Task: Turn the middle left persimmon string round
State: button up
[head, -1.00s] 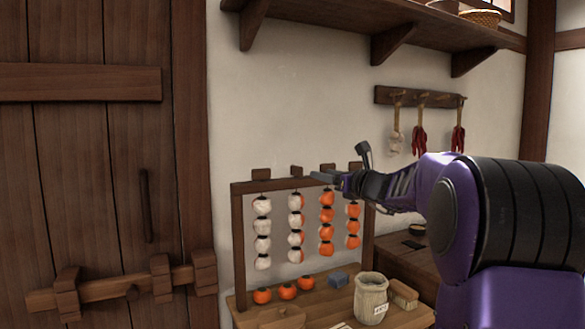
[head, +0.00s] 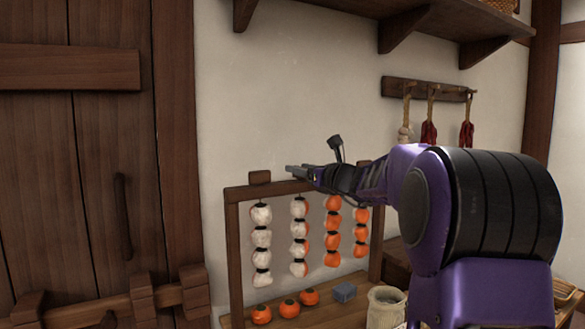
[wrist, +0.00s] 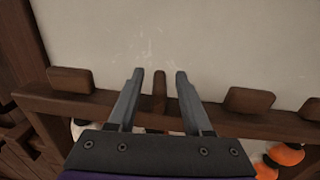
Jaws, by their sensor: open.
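The middle left persimmon string (head: 299,237) is second from the left on the wooden rack. It shows mostly white sides with some orange along its right edge. My gripper (head: 288,171) is at the rack's top rail above this string. In the wrist view my gripper (wrist: 159,77) is open, with one finger on each side of a narrow wooden peg (wrist: 160,92). Small gaps show between peg and fingers. This peg lies crosswise to the rail, unlike its wide neighbours. The string's lower part is hidden in the wrist view.
A white string (head: 262,245) hangs at left; orange strings (head: 333,230) (head: 361,230) hang at right. Neighbouring pegs (wrist: 70,79) (wrist: 250,100) flank the gripper. Loose persimmons (head: 289,309), a blue-grey block (head: 344,292) and a jar (head: 386,307) stand below. The wall is close behind.

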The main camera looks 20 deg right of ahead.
jog(key=shift+w+a, duration=0.1)
jog(key=shift+w, duration=0.3)
grip_shut()
jog(key=shift+r+n+y+p, duration=0.2)
jog(key=shift+n+y+p, duration=0.1)
jog(key=shift+p, duration=0.25)
jog(key=shift+r+n+g+y+p, duration=0.1)
jog(key=shift+n+g+y+p, duration=0.35)
jog(key=shift+y+p, duration=0.35)
jog(key=shift+n+g+y+p, duration=0.45)
jog(key=shift+n+y+p, duration=0.3)
jog(key=shift+y+p, duration=0.15)
jog(key=n+g+y, duration=0.2)
jog(key=y, duration=0.1)
jog(key=shift+f+n, duration=0.3)
jog(key=shift+n+g+y, duration=1.5)
jog(key=shift+g+y, duration=0.1)
jog(key=shift+g, duration=0.4)
jog(key=shift+r+n+g+y, duration=0.1)
jog(key=shift+n+g+y, duration=0.35)
jog(key=shift+g, duration=0.25)
